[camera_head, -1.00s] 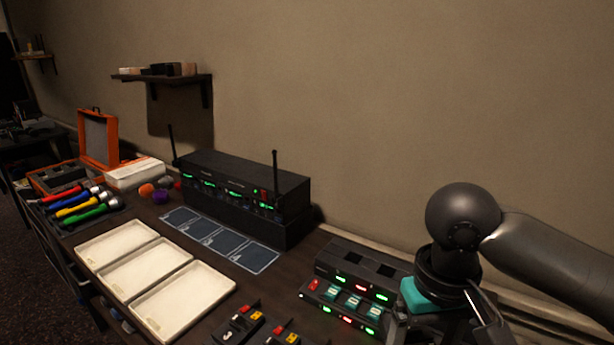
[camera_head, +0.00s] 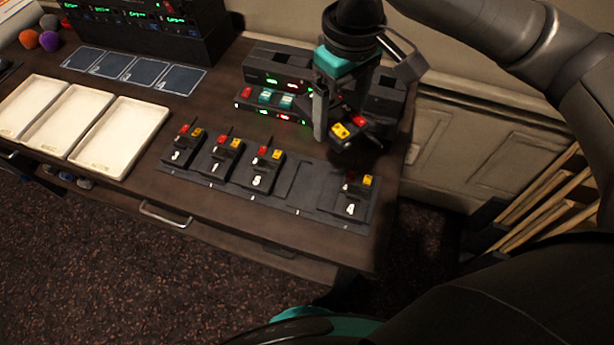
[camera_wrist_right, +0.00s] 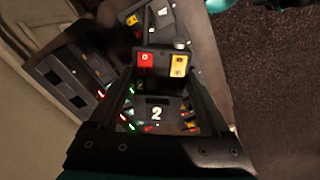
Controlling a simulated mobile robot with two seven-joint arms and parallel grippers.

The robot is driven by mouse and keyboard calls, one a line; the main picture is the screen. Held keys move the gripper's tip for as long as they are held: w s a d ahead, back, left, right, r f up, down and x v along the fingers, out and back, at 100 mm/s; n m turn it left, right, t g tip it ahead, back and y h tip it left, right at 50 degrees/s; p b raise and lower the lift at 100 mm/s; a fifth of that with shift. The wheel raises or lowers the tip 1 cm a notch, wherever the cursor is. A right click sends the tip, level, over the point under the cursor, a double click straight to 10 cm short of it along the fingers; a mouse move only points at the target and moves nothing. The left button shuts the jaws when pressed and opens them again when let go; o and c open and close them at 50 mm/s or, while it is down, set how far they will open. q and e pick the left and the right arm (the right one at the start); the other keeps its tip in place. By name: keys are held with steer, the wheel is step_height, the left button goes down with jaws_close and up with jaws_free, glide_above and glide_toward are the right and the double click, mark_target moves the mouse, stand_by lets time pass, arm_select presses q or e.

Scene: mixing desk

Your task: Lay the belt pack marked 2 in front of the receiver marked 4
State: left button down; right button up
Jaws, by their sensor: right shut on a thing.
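My right gripper (camera_head: 338,122) is shut on a dark belt pack (camera_head: 352,131) with red and yellow parts on top. It holds the pack above the right end of the desk, in front of the charger unit. In the right wrist view the pack shows a white 2 (camera_wrist_right: 157,113) between the fingers. The receiver unit (camera_head: 165,22) stands at the back left, cut off by the top edge, with several green displays; its numbers are not readable. A row of blue outlined panels (camera_head: 130,70) lies empty in front of it. My left gripper is not in view.
A dark tray (camera_head: 303,183) at the front edge has one empty slot and several belt packs; the rightmost (camera_head: 353,197) is marked 4. A charger unit (camera_head: 278,62) with lit lights stands behind it. White trays (camera_head: 117,130) lie at left. Bare desk separates them.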

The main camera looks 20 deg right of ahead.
steer(key=n, duration=0.2)
steer(key=w+n+p, duration=0.1)
steer(key=n, duration=0.1)
steer(key=w+a+n+p, duration=0.1)
steer(key=n, duration=0.2)
steer(key=shift+a, duration=0.1)
steer(key=n, duration=0.2)
steer(key=n+p, duration=0.1)
steer(key=n, duration=0.1)
steer(key=w+n, duration=0.1)
steer(key=shift+a+f+n+p, duration=0.1)
steer(key=shift+a+n+p, duration=0.3)
steer(key=n, duration=0.2)
steer(key=n+p, duration=0.1)
steer(key=n, duration=0.1)
steer(key=w+n+p, duration=0.1)
steer(key=n, duration=0.1)
steer(key=shift+a+f+n, duration=0.3)
steer(key=shift+a+f, duration=0.05)
steer(key=shift+a, duration=0.05)
steer(key=n, duration=0.2)
steer(key=f+n+p, duration=0.1)
steer(key=n, duration=0.2)
steer(key=shift+w+a, duration=0.1)
steer(key=shift+a, duration=0.1)
step_height(320, 180, down, 16)
steer(key=shift+r+b, duration=0.1)
steer(key=shift+b, duration=1.1)
steer(key=shift+f, duration=1.85)
